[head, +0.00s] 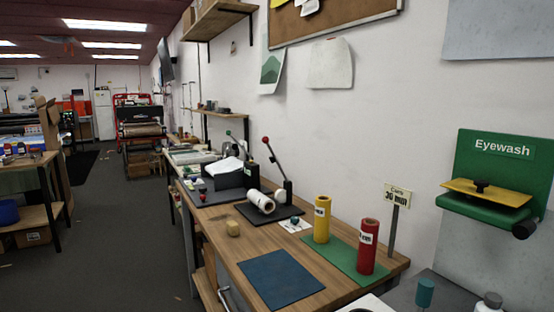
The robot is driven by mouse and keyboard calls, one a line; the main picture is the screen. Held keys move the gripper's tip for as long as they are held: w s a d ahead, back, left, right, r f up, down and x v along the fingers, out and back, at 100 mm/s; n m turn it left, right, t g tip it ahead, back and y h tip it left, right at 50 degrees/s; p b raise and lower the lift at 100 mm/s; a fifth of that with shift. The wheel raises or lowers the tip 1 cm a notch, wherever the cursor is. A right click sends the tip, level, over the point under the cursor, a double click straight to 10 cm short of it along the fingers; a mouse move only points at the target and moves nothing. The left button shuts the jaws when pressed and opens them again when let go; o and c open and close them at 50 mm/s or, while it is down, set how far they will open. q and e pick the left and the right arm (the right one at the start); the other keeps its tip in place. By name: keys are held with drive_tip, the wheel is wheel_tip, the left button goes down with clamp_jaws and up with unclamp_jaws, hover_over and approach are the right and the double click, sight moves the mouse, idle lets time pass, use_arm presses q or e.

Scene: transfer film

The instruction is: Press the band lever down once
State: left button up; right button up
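Two levers stand up on devices on the wooden bench (225,245). One lever (274,160) has a red knob and a dark arm leaning up and left from a black post (288,190) on a black base plate (284,212). The other lever (237,145) has a green knob and leans up and left behind a black box-shaped device (230,179). Both levers are raised. No readable label shows which one is the band lever. A white roll (261,201) lies by the red-knobbed lever. Neither of my grippers is in view.
A yellow cylinder (322,222) and a red cylinder (368,247) stand on a green mat (340,258). A blue mat (280,279) lies at the bench front. Open floor (115,240) lies left.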

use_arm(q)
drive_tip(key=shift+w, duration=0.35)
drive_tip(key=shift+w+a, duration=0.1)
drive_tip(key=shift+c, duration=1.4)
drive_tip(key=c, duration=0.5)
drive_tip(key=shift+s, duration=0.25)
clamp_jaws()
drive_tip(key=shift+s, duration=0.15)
